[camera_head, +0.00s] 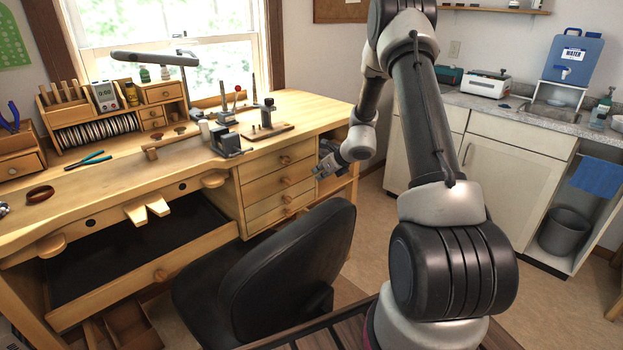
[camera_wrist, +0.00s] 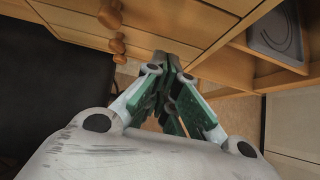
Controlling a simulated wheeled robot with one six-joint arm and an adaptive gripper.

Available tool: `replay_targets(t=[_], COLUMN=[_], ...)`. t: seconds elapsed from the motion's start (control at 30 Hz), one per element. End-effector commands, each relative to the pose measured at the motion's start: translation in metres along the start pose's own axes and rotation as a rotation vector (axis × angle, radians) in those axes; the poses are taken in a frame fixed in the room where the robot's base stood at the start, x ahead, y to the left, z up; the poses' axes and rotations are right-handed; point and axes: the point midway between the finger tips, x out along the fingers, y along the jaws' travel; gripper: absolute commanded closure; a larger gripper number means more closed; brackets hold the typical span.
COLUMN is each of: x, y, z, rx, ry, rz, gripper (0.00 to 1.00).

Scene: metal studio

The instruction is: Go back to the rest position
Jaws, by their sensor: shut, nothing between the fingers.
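My gripper (camera_head: 322,168) is in front of the right end of the wooden workbench (camera_head: 310,115), below the bench top and beside its drawers (camera_head: 280,185). In the wrist view my gripper (camera_wrist: 172,85) has its fingers together with nothing between them. The drawer fronts with round knobs are at the upper left of that view. The arm reaches up from the base and bends down to the gripper.
A black chair (camera_head: 270,270) stands in front of the bench, below my gripper. A pulled-out dark tray drawer (camera_head: 130,250) is at the left. White cabinets (camera_head: 510,185) stand behind the arm at the right. An open shelf with a grey tray (camera_wrist: 275,48) shows in the wrist view.

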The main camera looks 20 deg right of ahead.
Motion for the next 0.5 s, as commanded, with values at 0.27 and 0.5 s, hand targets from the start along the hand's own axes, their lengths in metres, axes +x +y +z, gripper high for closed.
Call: replay_targets(t=[0.27,0.5], x=[-0.038,-0.046], y=[0.0,0.003], z=[-0.001,0.003], rx=[0.0,-0.024], ry=[0.002,-0.001], rz=[0.0,0.006], gripper=[1.0,1.0])
